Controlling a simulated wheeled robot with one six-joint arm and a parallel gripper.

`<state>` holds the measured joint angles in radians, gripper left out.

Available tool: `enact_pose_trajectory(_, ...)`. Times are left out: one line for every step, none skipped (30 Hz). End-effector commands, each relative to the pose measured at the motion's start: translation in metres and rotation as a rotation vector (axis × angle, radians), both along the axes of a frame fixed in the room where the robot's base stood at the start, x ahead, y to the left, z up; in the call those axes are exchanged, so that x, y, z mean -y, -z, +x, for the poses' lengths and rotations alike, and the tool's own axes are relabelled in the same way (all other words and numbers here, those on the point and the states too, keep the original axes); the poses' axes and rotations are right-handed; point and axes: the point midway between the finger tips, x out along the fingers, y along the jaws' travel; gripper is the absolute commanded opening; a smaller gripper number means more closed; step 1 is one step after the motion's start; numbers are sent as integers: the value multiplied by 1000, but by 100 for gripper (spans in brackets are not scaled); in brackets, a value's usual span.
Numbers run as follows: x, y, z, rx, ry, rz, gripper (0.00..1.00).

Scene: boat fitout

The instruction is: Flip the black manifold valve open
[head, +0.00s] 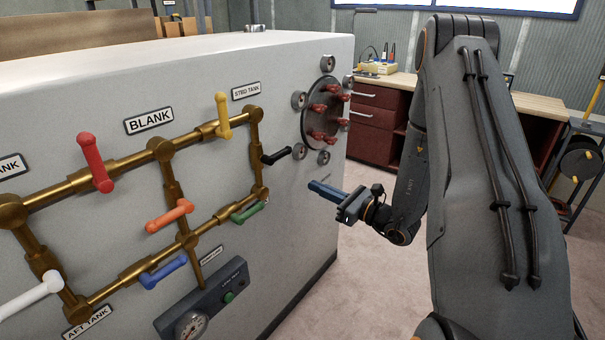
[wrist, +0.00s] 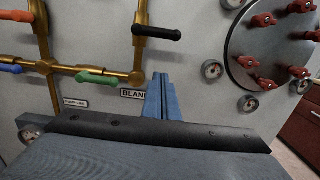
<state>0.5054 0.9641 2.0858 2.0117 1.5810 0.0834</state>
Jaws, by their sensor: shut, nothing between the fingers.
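The black manifold valve handle (head: 277,156) sits on the right-hand vertical run of the brass pipework on the white panel. It points sideways to the right, across that pipe. It also shows at the top of the wrist view (wrist: 157,32). My gripper (head: 322,190) is in front of the panel, to the right of the black handle and a little lower. Its blue fingers (wrist: 160,88) are together and empty, below the handle in the wrist view, and they appear apart from it.
Other handles on the brass pipes are yellow (head: 222,115), green (head: 249,211), orange (head: 169,216), red (head: 95,162), blue (head: 163,271) and white (head: 32,296). A dark round plate (head: 320,112) with red knobs and gauges stands right of the black handle. A gauge box (head: 205,306) sits low.

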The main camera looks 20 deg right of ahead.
Motion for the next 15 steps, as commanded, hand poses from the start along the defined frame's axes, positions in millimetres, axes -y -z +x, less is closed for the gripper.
enact_pose_trajectory(-4,-1,4,1,-3,-1,0)
enact_pose_trajectory(-7,-1,7,0,-3,0,0)
enact_pose_trajectory(-10,-2,11,-1,-4,-1,0)
enact_pose_trajectory(-14,-2,15,-1,-5,0,0)
enact_pose_trajectory(-17,-3,20,-1,-5,-1,0)
enact_pose_trajectory(-21,-4,26,-1,-5,-1,0)
enact_pose_trajectory(-25,-4,30,-1,-6,-1,0)
enact_pose_trajectory(-29,-4,35,1,-5,-1,0)
enact_pose_trajectory(-33,-5,41,0,-6,0,0)
enact_pose_trajectory(-37,-5,47,1,-5,-1,0)
enact_pose_trajectory(-40,-5,51,1,-5,-1,0)
enact_pose_trajectory(-45,-6,58,-1,-6,-1,0)
enact_pose_trajectory(-49,-6,63,-1,-5,-1,0)
enact_pose_trajectory(-52,-6,67,-1,-5,-1,0)
enact_pose_trajectory(-57,-7,74,1,-5,-1,0)
